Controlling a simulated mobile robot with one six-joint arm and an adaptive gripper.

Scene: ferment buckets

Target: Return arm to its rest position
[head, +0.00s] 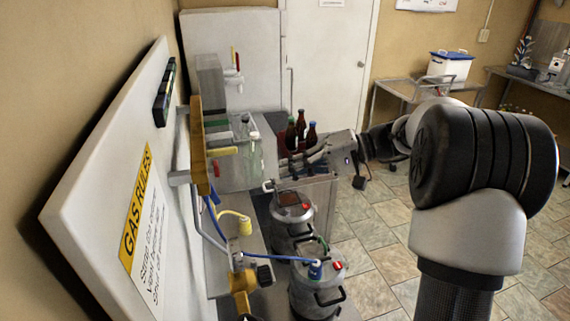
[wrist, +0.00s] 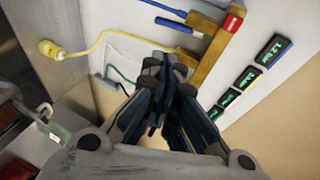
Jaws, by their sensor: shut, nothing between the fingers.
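My arm reaches in from the right in the head view. My gripper (head: 300,161) points left, in front of a crate of bottles and above the keg area. In the wrist view my gripper (wrist: 165,65) has its dark fingers together with nothing between them. The fingertips show against the wall board and a wooden gas manifold (wrist: 215,50); I see no contact.
The gas rules board (head: 130,190) stands at the left. Two metal kegs (head: 315,292) stand below my gripper. Dark bottles (head: 300,124) stand behind it. A cart with a white bin (head: 449,67) is at the back right. The tiled floor (head: 375,235) is clear.

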